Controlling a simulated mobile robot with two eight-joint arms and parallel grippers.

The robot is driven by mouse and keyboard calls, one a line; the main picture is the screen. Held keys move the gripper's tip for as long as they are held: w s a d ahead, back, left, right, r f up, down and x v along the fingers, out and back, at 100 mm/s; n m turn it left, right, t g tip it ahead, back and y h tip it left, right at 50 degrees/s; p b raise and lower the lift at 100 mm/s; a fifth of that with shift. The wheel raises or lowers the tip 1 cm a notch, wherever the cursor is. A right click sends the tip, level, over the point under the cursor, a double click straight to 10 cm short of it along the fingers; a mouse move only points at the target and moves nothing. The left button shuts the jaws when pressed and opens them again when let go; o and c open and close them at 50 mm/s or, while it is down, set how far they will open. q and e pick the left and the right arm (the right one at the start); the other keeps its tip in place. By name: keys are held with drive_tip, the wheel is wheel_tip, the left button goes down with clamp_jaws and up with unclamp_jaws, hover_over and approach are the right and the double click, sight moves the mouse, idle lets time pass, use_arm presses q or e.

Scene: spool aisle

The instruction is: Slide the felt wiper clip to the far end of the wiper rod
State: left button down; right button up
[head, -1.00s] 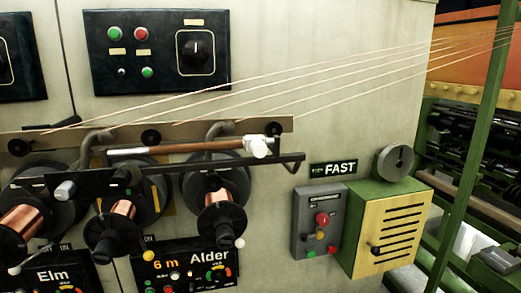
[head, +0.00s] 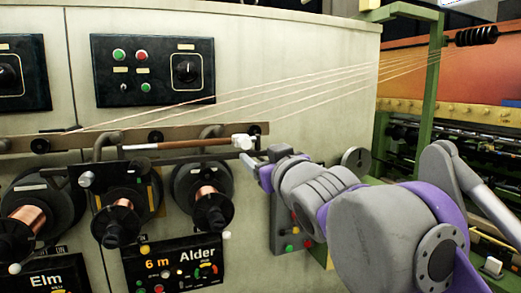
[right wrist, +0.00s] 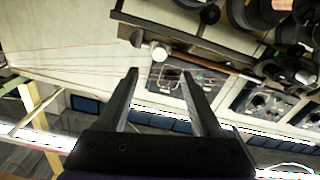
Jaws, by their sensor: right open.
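The wiper rod (head: 190,144) is brown with a paler left part and runs level in front of the cabinet. A white piece that looks like the felt wiper clip (head: 243,142) sits at its right end. My right gripper (head: 254,163) is just below and right of this piece in the head view. In the right wrist view, my right gripper (right wrist: 160,76) is open and empty, with the white clip (right wrist: 160,52) ahead of the gap between its fingers. I see no contact. The rod (right wrist: 205,62) runs off to the right there. My left gripper is out of view.
Copper wire spools (head: 208,205) hang below the rod, and a dark bracket bar (head: 170,158) runs close beneath it. Several thin wires (head: 270,97) stretch above to the right. My right arm partly hides the grey button box (head: 283,225).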

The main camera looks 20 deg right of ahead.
sight(247, 145)
drive_tip(key=w+p, duration=0.1)
drive_tip(key=w, duration=1)
drive_tip(key=shift+a, duration=0.15)
clamp_jaws()
idle(1.0)
